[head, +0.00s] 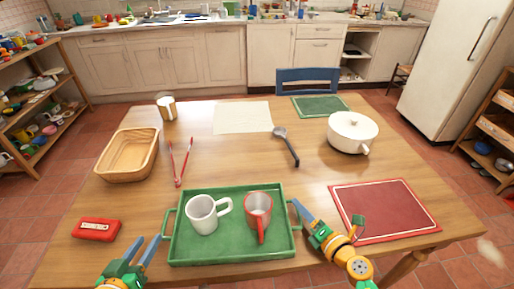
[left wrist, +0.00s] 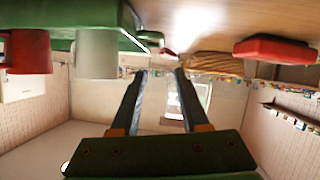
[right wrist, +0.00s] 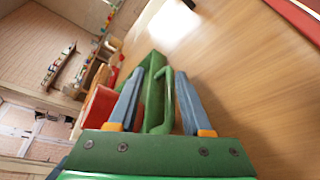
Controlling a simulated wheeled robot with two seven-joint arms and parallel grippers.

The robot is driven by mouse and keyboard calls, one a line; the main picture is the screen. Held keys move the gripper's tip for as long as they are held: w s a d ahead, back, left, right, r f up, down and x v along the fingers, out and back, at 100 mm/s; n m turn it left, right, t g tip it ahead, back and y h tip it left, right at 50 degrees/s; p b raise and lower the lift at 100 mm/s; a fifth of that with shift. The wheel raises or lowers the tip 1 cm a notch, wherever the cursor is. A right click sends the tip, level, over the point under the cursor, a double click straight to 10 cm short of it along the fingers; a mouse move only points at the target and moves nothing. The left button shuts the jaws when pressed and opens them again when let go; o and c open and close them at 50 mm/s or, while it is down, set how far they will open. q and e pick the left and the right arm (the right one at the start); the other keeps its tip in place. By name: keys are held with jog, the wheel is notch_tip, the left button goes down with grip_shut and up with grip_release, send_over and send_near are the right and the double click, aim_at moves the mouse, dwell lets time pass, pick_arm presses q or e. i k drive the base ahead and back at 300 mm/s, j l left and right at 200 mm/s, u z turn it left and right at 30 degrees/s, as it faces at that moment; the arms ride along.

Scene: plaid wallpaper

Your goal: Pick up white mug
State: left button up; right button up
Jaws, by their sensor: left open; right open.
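The white mug (head: 202,217) stands upright on the left part of a green tray (head: 180,252), its handle toward the right. The white mug also shows upside down in the left wrist view (left wrist: 96,53). A red and white mug (head: 259,211) stands to its right on the tray. My left gripper (head: 150,252) is open and empty, at the tray's left front corner, apart from the white mug. My right gripper (head: 302,214) is open beside the tray's right edge; in the right wrist view the tray's handle (right wrist: 168,95) lies between its fingers.
A wooden basket (head: 128,156), red tongs (head: 180,165), a ladle (head: 287,147), a white pot (head: 352,132) and a metal can (head: 166,108) stand or lie farther back. A red box (head: 96,229) is left of the tray, and a red mat (head: 385,210) is at right.

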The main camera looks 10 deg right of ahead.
aim_at(201, 210)
jog(key=k+l+z, duration=0.1)
jog(key=l+z, duration=0.25)
jog(key=k+l+z, duration=0.1)
jog(key=l+z, duration=0.15)
jog(key=z, duration=0.15)
